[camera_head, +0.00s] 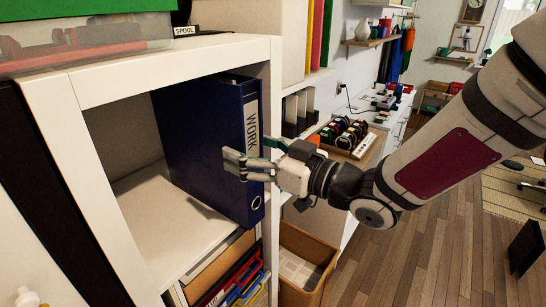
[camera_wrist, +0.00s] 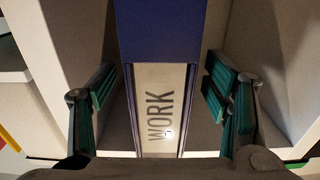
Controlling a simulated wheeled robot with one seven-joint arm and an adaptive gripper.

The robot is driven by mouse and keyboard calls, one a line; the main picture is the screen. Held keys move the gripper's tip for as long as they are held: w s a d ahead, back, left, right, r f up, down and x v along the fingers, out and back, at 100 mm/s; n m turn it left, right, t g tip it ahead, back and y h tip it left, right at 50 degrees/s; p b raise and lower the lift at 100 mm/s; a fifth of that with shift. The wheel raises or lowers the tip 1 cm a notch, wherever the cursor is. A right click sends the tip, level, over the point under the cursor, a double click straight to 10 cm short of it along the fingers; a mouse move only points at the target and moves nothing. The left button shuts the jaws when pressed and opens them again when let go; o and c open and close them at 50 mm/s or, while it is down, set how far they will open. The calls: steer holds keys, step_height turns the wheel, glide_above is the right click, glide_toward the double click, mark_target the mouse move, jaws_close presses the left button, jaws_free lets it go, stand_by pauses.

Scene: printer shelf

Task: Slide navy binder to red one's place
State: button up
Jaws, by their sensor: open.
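The navy binder (camera_head: 205,140) stands upright in the open white cubby, towards its right side, with its spine labelled WORK facing out. My gripper (camera_head: 235,163) is at the front of the spine, with its fingers reaching alongside the binder. In the wrist view the binder (camera_wrist: 160,35) runs between the fingers of my gripper (camera_wrist: 162,88). The fingers are open, with a visible gap on each side of the spine. I cannot make out a red binder for certain; a red spine (camera_head: 310,35) stands among coloured spines on the shelving to the right.
The cubby floor (camera_head: 165,225) left of the binder is bare. A clear bin (camera_head: 85,45) sits on the shelf top. Coloured folders (camera_head: 240,280) fill the compartment below.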

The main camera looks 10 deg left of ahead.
mark_target(205, 144)
steer(key=shift+x, duration=2.5)
jaws_close()
